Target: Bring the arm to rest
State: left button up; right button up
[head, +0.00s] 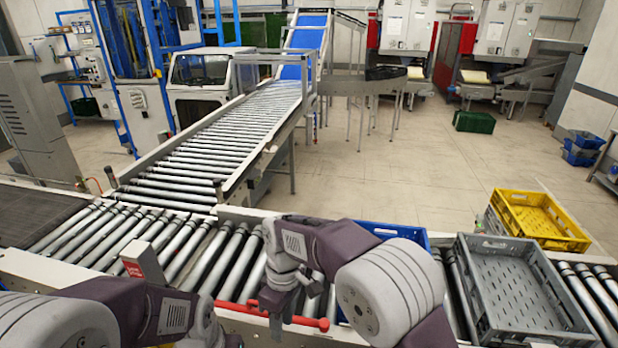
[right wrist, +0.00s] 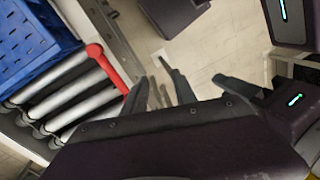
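My right arm comes in from the right in the head view, bent over the near roller conveyor (head: 180,240). Its wrist (head: 283,270) points down near the conveyor's front edge. In the right wrist view my right gripper (right wrist: 160,95) has its dark fingers apart, with bare floor and nothing held between them. My left arm (head: 140,310) lies low along the bottom left of the head view. Its gripper end is at the bottom edge, largely cut off.
A red bar (head: 290,316) runs along the conveyor's front edge, close to my right wrist. A blue crate (head: 400,234) is partly hidden behind my right arm. A grey crate (head: 520,255) stands on the rollers at right, a yellow crate (head: 540,220) beyond it.

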jog(key=s+d+f+m+t+b, duration=0.1)
jog(key=s+d+f+m, duration=0.1)
jog(key=d, duration=0.6)
jog(key=s+d+f+m+t+b, duration=0.1)
jog(key=s+d+f+m, duration=0.2)
jog(key=d+m, duration=0.4)
jog(key=s+d+f+m+b, duration=0.1)
jog(key=s+d+m, duration=0.3)
jog(key=d, duration=0.5)
jog(key=shift+f+t+h, duration=0.3)
jog(key=shift+f+t, duration=0.1)
jog(key=shift+f, duration=0.3)
